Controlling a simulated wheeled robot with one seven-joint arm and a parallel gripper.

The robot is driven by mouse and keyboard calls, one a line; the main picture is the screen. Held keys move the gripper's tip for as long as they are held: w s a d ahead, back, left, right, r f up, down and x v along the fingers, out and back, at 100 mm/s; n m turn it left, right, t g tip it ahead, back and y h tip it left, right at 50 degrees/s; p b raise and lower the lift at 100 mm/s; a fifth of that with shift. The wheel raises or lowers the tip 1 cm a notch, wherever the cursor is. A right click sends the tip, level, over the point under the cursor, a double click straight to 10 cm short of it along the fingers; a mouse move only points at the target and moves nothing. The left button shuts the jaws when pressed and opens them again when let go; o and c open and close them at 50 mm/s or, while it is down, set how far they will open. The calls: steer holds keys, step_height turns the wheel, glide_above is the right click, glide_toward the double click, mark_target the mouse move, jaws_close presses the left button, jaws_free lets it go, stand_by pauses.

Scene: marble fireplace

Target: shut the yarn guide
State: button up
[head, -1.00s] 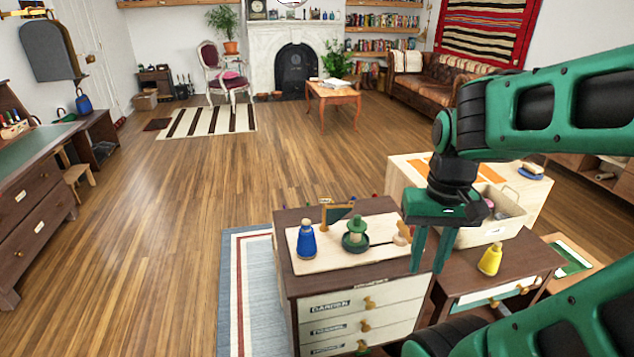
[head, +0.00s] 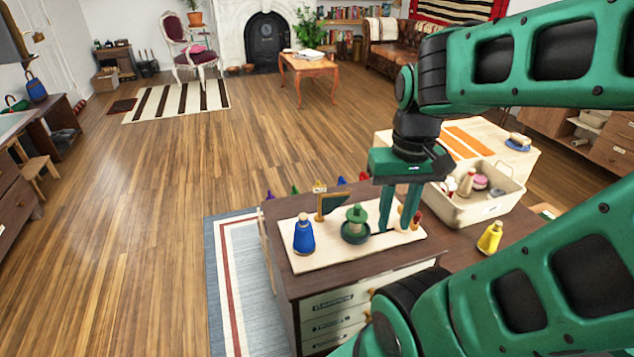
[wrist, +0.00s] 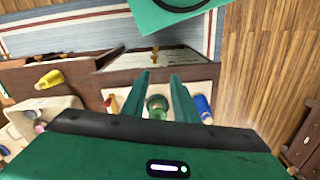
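A pale wooden board (head: 316,263) lies on the dark cabinet top. On it, a small wood-framed dark green panel (head: 335,203) stands angled from its post at the back; it may be the yarn guide, but I cannot be sure. A blue cone (head: 304,236) stands at left and a green peg with a round base (head: 356,225) in the middle. My gripper (head: 394,226) points down over the right part of the board, right of the green peg, partly hiding a wooden piece (head: 413,220). Its fingers are apart with nothing seen between them, also in the wrist view (wrist: 160,76).
A yellow cone (head: 490,238) stands on the lower surface at right. A pale bin (head: 484,205) with several items is behind it. Small coloured pegs line the cabinet's back edge. Labelled drawers (head: 330,303) face the front. Open floor lies to the left.

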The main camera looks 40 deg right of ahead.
steer(key=w+d+n, duration=0.3)
steer(key=w+n, duration=1.6)
steer(key=w, duration=1)
steer(key=f, duration=1)
steer(key=shift+s+a+f, duration=0.15)
steer(key=shift+a+f, duration=0.05)
jaws_close()
steer(key=shift+r, duration=0.1)
